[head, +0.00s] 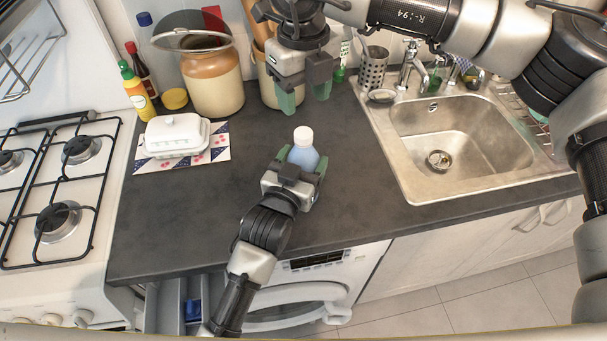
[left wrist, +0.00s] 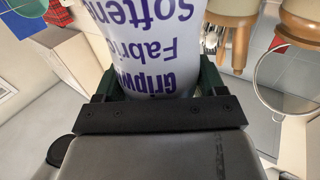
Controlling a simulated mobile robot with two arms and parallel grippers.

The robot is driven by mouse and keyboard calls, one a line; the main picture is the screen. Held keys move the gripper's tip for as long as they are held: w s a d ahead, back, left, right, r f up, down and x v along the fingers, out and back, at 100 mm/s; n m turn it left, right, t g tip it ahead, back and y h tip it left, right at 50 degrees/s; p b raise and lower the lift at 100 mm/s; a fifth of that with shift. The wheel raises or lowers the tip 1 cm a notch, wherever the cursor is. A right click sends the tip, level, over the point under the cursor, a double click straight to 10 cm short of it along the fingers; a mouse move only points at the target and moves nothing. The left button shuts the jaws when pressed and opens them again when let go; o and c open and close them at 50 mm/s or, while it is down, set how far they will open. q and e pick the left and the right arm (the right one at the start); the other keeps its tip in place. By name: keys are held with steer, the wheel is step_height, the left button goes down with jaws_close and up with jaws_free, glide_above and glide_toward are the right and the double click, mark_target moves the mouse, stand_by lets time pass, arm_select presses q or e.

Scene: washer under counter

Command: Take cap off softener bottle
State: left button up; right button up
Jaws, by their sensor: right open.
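The softener bottle (head: 303,156) is pale blue with a white cap (head: 303,135) on top, over the middle of the dark counter. My left gripper (head: 301,166) has its green-padded fingers closed around the bottle body from the front. In the left wrist view the bottle (left wrist: 150,50) fills the space between the fingers, with purple lettering upside down. I cannot tell whether its base touches the counter. My right gripper (head: 304,101) is open and empty, pointing down, above and behind the bottle, apart from the cap.
A white butter dish (head: 174,137) on a patterned mat stands left of the bottle. Bottles, a jar (head: 212,82) and a utensil pot line the back. The sink (head: 440,135) is right, the stove left.

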mark_target(303, 132)
arm_select(q)
steer(key=c, duration=0.7)
steer(key=shift+c, duration=1.5)
arm_select(e)
steer(key=shift+m, duration=0.5)
steer(key=m, duration=0.7)
steer(key=shift+m, duration=0.4)
steer(key=m, duration=0.9)
steer(key=shift+f, duration=0.55)
step_height(303, 132, down, 7)
steer(key=shift+r, duration=0.1)
